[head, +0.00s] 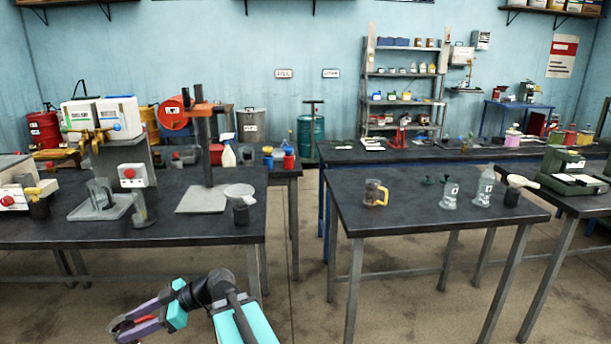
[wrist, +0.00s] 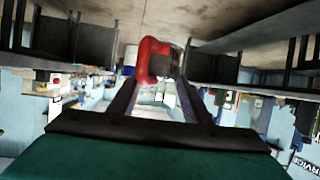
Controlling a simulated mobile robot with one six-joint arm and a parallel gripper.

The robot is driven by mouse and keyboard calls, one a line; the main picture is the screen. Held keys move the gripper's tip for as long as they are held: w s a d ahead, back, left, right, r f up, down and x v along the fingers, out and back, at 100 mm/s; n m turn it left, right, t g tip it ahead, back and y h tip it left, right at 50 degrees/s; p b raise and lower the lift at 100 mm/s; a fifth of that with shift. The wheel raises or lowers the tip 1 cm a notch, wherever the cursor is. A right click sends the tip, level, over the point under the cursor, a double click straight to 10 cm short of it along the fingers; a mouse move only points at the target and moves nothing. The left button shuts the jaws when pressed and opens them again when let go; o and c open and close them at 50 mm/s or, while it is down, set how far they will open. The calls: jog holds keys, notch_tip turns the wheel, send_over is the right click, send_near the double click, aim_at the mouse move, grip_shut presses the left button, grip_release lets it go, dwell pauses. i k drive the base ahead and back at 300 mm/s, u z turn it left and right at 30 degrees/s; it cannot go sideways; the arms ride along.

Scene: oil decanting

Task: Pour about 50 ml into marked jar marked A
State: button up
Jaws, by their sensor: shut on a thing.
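My gripper (head: 133,322) is low at the front left in the head view, in front of the tables and over the floor. In the wrist view my gripper (wrist: 162,90) is shut on a red object (wrist: 154,58) with a dark part at its side; I cannot tell what it is. Two clear jars with labels, a shorter one (head: 449,194) and a taller one (head: 484,189), stand upright on the right table. Their labels are too small to read, so I cannot tell which is A. An amber jug (head: 375,193) with a handle stands to their left.
The right table (head: 420,218) also holds a dark cup with a pale top (head: 513,192). The left table (head: 175,229) holds a tall stand (head: 202,150), a funnel on a dark container (head: 240,200) and dispensers. Open floor lies between the tables.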

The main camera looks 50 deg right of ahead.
aim_at(448, 201)
jog(key=z, duration=0.6)
jog(key=k, duration=0.1)
jog(key=u, duration=2.35)
jog(key=k, duration=0.8)
jog(key=u, duration=0.05)
